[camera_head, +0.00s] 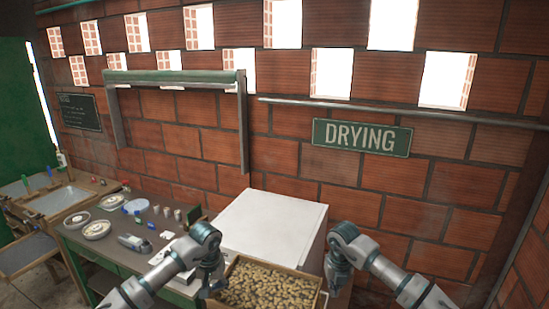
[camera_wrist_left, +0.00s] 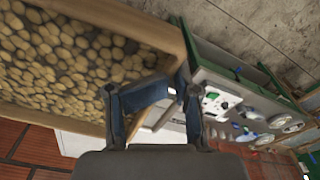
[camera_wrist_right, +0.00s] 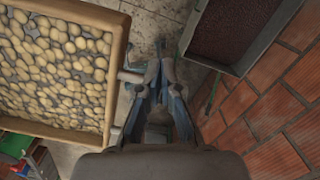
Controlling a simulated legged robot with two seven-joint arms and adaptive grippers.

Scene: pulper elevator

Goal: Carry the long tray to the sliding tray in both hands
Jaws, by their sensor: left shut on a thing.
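The long tray (camera_head: 263,262) is a wooden-rimmed box full of pale beans at the bottom centre of the head view. My left gripper (camera_head: 212,287) is shut on its left end. In the left wrist view the fingers (camera_wrist_left: 148,92) straddle the tray's wooden rim (camera_wrist_left: 150,28). My right gripper (camera_head: 334,285) is at the tray's right end. In the right wrist view its fingers (camera_wrist_right: 160,68) are close together beside the tray's rim (camera_wrist_right: 116,70); whether they are fully shut or touch it is unclear. I cannot single out the sliding tray.
A white box-like unit (camera_head: 270,218) stands behind the tray, against the brick wall under the DRYING sign (camera_head: 362,137). A bin of dark beans (camera_wrist_right: 232,32) stands right of my right gripper.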

